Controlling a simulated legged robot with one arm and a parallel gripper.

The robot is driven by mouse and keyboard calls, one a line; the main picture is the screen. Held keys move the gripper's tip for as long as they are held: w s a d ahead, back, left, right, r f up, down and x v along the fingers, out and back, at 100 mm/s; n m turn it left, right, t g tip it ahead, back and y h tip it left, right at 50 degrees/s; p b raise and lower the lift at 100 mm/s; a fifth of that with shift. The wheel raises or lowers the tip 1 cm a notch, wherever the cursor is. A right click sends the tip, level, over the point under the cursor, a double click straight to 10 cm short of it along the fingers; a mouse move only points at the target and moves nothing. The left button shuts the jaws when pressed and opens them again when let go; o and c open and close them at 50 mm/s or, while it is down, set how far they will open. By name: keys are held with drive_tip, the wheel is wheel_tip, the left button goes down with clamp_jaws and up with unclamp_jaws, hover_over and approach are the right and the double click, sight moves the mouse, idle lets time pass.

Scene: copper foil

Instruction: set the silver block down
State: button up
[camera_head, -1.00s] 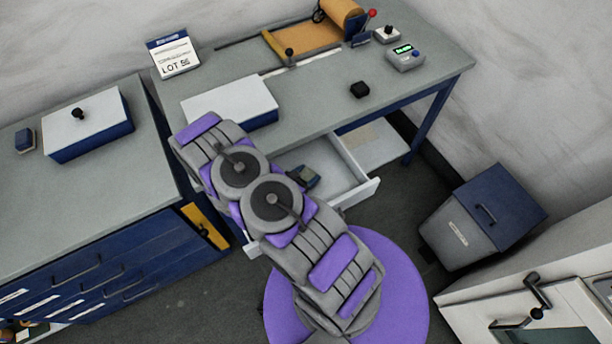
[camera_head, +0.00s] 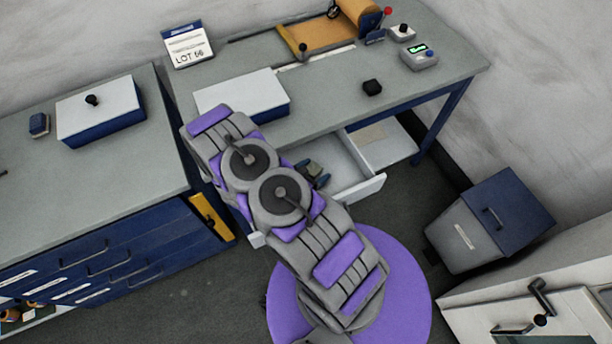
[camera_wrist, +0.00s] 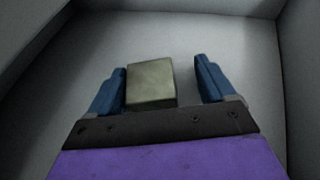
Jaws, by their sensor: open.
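The silver block (camera_wrist: 150,84), a dull grey-green box in the wrist view, sits between my gripper's two blue fingers. My gripper (camera_wrist: 163,84) is open. The block is close beside the left finger, and I cannot tell if they touch; a clear gap separates it from the right finger. The block appears to rest on the pale floor of the open white drawer (camera_head: 372,189) under the bench. In the head view my gripper (camera_head: 314,174) is at the drawer, partly hidden by my arm, and the block is hard to make out.
The drawer's walls stand close around my gripper. Above is the grey bench top (camera_head: 330,105) with a white-lidded box (camera_head: 240,93) and a small black block (camera_head: 372,87). A blue-lidded bin (camera_head: 490,220) stands on the floor at right.

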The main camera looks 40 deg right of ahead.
drive_tip(key=p+v, duration=0.1)
drive_tip(key=v, duration=1.1)
drive_tip(key=shift+a+p, duration=0.1)
drive_tip(key=shift+p, duration=0.3)
